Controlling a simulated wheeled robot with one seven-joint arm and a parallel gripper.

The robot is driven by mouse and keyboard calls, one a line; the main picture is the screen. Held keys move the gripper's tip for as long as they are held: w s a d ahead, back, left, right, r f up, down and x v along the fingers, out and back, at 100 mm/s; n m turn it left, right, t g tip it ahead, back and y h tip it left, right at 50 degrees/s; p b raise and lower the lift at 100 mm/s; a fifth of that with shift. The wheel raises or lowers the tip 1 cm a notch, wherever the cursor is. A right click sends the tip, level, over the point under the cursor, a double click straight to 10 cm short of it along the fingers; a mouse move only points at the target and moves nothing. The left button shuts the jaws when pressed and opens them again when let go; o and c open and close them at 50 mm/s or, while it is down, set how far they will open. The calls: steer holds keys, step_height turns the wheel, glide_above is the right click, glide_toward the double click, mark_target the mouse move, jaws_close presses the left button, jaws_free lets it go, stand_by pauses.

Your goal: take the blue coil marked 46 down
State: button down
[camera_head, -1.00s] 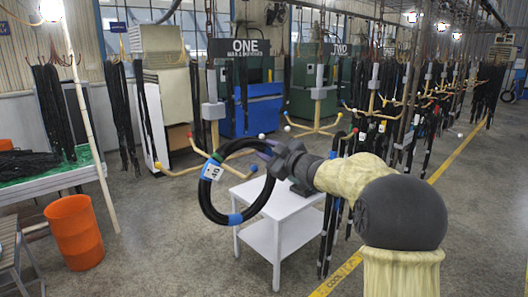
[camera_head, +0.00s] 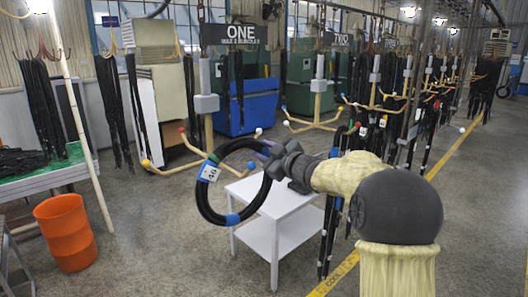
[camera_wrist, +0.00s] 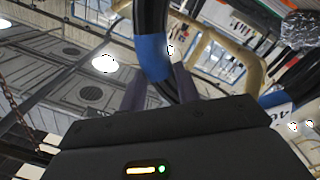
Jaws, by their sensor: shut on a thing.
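The coil marked 46 is a black hose loop (camera_head: 203,203) with blue bands and a white tag (camera_head: 209,172). In the head view it hangs from my gripper (camera_head: 266,150), which is shut on its upper right side. The coil is in the air, left of and partly in front of the white table. In the wrist view the black hose with a blue band (camera_wrist: 153,55) passes between my fingers (camera_wrist: 160,88), and part of the tag shows at the right edge.
A hanger post with yellow arms and coloured tips (camera_head: 207,105) stands just behind the coil, under the sign ONE. The white table (camera_head: 262,240) is below my gripper. An orange bin (camera_head: 68,235) and a green-topped table (camera_head: 45,172) are at left. Floor between is clear.

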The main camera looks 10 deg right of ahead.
steer(key=b+v, duration=0.2)
steer(key=v, duration=1.9)
steer(key=shift+d, duration=0.6)
stand_by(1.0)
steer(key=shift+r, duration=0.1)
stand_by(0.4)
steer(key=w+a+f+b, duration=0.1)
steer(key=w+f, duration=0.2)
steer(key=f, duration=0.7)
steer(key=w+a+f+b, duration=0.1)
steer(key=w+f+b, duration=0.15)
steer(key=f, duration=0.75)
steer(key=w+a+f+b, duration=0.1)
steer(key=w+f, duration=0.3)
steer(key=f, duration=0.6)
steer(key=s+a+f+m+t+h+b, duration=0.1)
steer(key=s+f+m+h, duration=0.1)
steer(key=f, duration=0.8)
steer(key=s+a+f+m+t+h+b, duration=0.1)
steer(key=f+h, duration=0.3)
steer(key=f, duration=0.6)
steer(key=s+a+f+m+h, duration=0.2)
steer(key=s+f+m+h, duration=0.1)
steer(key=f, duration=0.7)
steer(key=shift+t+h+b, duration=0.3)
steer(key=shift+t+b, duration=0.1)
